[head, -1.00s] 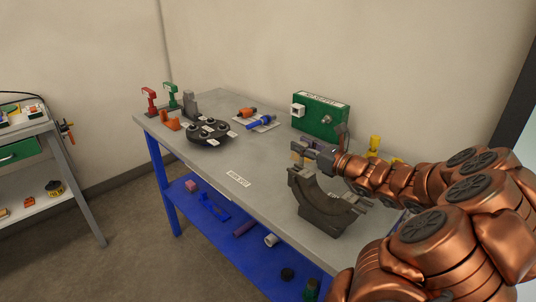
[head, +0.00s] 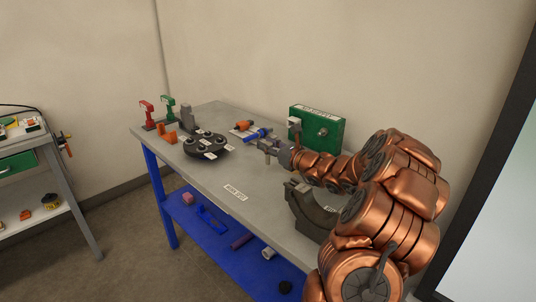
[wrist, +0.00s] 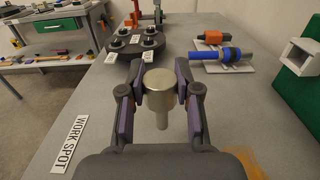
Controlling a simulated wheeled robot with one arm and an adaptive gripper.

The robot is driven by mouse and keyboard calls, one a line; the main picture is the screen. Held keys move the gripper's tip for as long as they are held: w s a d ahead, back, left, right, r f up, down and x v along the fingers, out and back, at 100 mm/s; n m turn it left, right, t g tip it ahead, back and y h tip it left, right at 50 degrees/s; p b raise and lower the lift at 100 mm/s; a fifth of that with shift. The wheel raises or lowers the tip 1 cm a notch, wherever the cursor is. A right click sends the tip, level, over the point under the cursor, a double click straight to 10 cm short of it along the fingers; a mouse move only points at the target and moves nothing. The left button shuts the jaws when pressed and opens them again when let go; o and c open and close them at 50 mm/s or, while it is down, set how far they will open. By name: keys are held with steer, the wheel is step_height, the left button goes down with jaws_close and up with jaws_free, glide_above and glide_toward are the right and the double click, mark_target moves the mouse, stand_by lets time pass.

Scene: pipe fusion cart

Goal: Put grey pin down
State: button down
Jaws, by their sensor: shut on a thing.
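My gripper (head: 268,147) is over the grey workbench, right of the black round holder. The wrist view shows its two fingers shut on the grey pin (wrist: 158,88), one finger on each side of the wide head. The pin hangs roughly upright, with its narrow shank pointing down. Whether the shank touches the bench cannot be told. In the head view the pin is too small to make out clearly. A white "WORK SPOT" label (wrist: 70,144) lies on the bench left of the gripper; it also shows in the head view (head: 235,192).
The black round holder (head: 192,149) carries several dark knobs. A blue and orange tool set (wrist: 222,54) lies on a plate beyond the gripper. A green box (head: 330,130) stands at the back right. A dark curved cradle (head: 303,212) stands nearer. The bench around the label is clear.

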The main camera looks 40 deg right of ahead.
mark_target(269, 155)
steer(key=shift+f, duration=1.75)
steer(key=shift+f, duration=0.1)
steer(key=c, duration=0.8)
jaws_free()
steer(key=shift+s, duration=0.2)
steer(key=s, duration=0.3)
steer(key=s+d, duration=0.1)
steer(key=s, duration=0.3)
steer(key=s+b, duration=0.1)
steer(key=s, duration=0.3)
steer(key=shift+s+d, duration=0.25)
steer(key=shift+d, duration=0.05)
